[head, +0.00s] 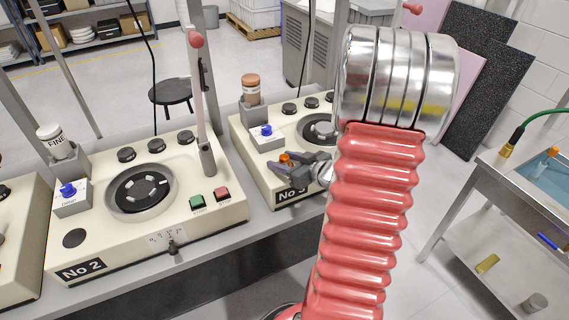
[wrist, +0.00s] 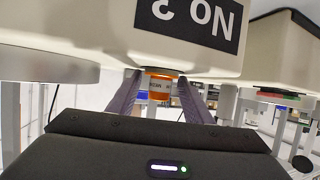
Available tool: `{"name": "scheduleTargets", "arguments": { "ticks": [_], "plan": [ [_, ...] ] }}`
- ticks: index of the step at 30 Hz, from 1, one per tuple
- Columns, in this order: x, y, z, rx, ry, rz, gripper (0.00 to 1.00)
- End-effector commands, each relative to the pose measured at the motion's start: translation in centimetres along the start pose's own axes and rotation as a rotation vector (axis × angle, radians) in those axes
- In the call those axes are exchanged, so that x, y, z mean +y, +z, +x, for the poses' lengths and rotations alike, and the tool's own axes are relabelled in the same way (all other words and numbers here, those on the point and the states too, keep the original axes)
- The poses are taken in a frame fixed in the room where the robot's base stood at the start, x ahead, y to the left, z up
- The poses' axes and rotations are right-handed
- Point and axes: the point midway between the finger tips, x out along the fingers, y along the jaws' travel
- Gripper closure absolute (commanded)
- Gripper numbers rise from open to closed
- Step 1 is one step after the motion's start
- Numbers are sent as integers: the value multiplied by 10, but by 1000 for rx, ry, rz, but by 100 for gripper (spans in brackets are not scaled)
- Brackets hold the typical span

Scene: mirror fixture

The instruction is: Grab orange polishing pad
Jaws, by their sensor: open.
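A small orange piece (head: 287,158), which looks like the orange polishing pad, shows at the fingers of my gripper (head: 284,168), over the front of the No 3 machine. The fingers are apart and partly hide its surroundings; I cannot tell whether they touch it. In the wrist view my gripper (wrist: 160,84) is open, with one dark purple finger on each side. An orange item with a pale lettered band (wrist: 160,84) shows between them; I cannot tell whether it is the pad or the labelled jar further back.
The No 3 machine (head: 245,137) carries black knobs, a blue knob (head: 267,130) and an orange-brown jar (head: 251,89). The No 2 machine (head: 110,240) stands to its left with an upright lever (head: 200,100).

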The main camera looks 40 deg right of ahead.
Motion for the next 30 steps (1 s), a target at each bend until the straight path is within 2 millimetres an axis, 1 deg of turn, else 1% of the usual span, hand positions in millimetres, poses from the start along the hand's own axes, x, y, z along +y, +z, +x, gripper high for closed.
{"name": "scheduleTargets", "arguments": {
  "ticks": [7,22,30],
  "plan": [
    [0,0,0,-1,0,0,55],
    [0,0,0,-1,-1,0,90],
    [0,0,0,-2,-1,0,90]
  ]
}}
